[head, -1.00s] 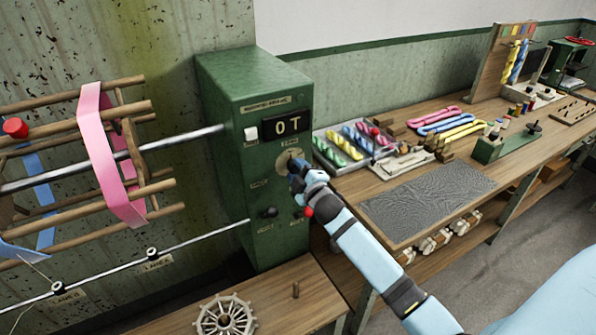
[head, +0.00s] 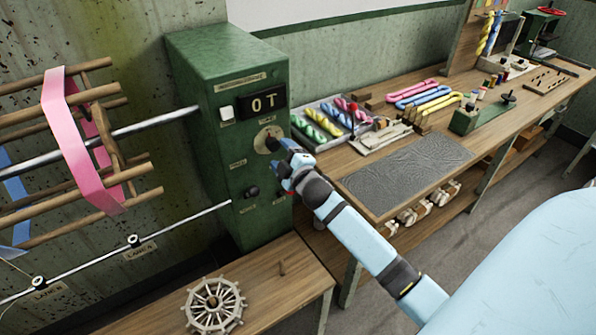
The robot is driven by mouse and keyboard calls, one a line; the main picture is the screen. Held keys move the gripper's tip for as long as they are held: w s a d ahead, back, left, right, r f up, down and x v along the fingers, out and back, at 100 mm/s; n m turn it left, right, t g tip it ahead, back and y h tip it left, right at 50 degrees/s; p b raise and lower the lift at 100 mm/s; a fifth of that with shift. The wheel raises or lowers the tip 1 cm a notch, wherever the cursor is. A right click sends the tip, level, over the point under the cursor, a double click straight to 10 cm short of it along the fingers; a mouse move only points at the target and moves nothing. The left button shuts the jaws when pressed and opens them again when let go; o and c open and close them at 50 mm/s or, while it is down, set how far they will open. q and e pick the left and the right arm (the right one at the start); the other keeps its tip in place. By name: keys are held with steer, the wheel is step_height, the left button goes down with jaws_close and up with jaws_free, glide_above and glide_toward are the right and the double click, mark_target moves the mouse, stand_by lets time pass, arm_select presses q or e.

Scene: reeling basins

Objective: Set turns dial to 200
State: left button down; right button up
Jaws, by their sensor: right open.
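The turns dial (head: 262,142) is a round, pale brass-coloured plate with a dark knob on the front of the green control box (head: 210,150). Above it, a black display (head: 263,102) reads "0 T". My right gripper (head: 277,160) is open just below and to the right of the dial, close to its face. I cannot tell whether the fingers touch the knob. The gripper hides part of the dial's lower right side. My left gripper is not in view.
A white switch (head: 227,113) and a black knob (head: 252,192) are on the same box face. A reel with a pink band (head: 75,140) stands at left. A spoked wheel (head: 214,304) lies on the low bench. The long workbench holds a tray of coloured skeins (head: 318,128).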

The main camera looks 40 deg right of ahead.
steer(key=s+a+b, duration=0.1)
steer(key=s, duration=0.9)
steer(key=shift+s+f+b, duration=0.15)
steer(key=shift+s+b, duration=0.2)
steer(key=shift+s, duration=0.05)
